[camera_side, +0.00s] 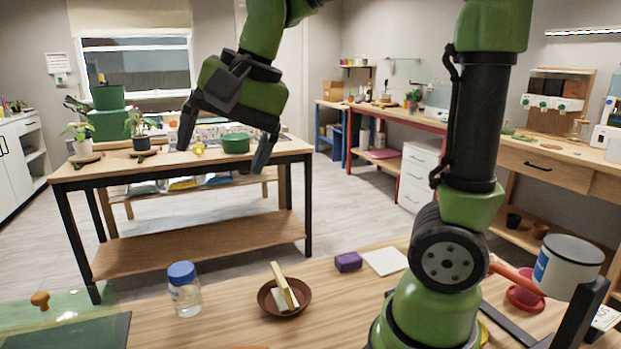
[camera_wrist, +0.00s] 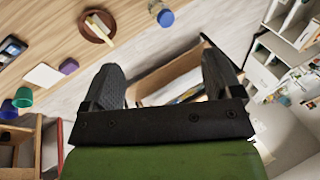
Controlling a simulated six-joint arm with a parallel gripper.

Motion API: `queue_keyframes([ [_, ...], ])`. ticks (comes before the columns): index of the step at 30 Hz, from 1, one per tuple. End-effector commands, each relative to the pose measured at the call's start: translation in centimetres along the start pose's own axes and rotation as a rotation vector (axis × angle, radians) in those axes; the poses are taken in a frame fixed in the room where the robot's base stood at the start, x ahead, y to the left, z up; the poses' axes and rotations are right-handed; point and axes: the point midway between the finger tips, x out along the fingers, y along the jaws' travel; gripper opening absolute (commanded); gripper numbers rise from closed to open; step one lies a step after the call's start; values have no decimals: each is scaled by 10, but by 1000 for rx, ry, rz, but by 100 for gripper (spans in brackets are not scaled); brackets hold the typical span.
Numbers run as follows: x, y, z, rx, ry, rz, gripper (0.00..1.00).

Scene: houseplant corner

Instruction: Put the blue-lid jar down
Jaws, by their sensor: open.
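The blue-lid jar (camera_side: 184,289) is a clear jar with a blue lid, standing upright on the near wooden table (camera_side: 225,328) in the side view. It also shows at the top of the wrist view (camera_wrist: 161,12), apart from my fingers. My gripper (camera_side: 222,150) is open and empty, raised well above and behind the jar. In the wrist view its two fingers (camera_wrist: 168,85) are spread wide with nothing between them.
A brown bowl (camera_side: 269,302) with a light block in it sits right of the jar. A purple block (camera_side: 348,262) and white card (camera_side: 385,261) lie further right. A green translucent board (camera_side: 50,312) with a wooden knob is at left. Bare wood surrounds the jar.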

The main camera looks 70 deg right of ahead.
Motion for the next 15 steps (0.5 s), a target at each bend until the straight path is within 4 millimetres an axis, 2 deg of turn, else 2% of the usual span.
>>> queue_keyframes([
  [1,-12,14,14,-88,16,-39,85],
  [3,-20,32,30,-218,40,-84,85],
  [9,-25,74,65,-502,112,-170,85],
  [15,-22,91,77,-615,146,-197,85],
])
